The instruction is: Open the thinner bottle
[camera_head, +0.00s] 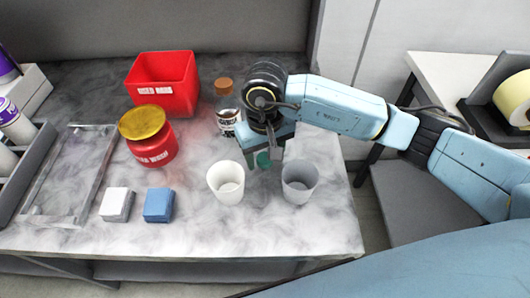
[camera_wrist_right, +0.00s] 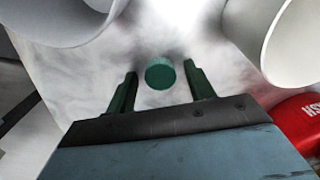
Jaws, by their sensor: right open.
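My right gripper (camera_head: 263,158) reaches in from the right in the head view, pointing down between the two cups. Its green fingers are open in the right wrist view (camera_wrist_right: 158,88). A round green cap-like piece (camera_wrist_right: 160,74) shows between and beyond the fingertips, with gaps on both sides; it also shows in the head view (camera_head: 263,160). I cannot tell whether it sits on a bottle or on the table. A clear bottle with a brown top (camera_head: 224,87) and a pale label stands behind, partly hidden by my right wrist. My left gripper is out of view.
A white cup (camera_head: 226,184) and a grey cup (camera_head: 299,183) flank the gripper. A red can with a gold lid (camera_head: 151,138), a red bin (camera_head: 163,83), white (camera_head: 116,204) and blue (camera_head: 158,205) blocks, and an empty tray (camera_head: 68,178) are left. Bare marble lies in front.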

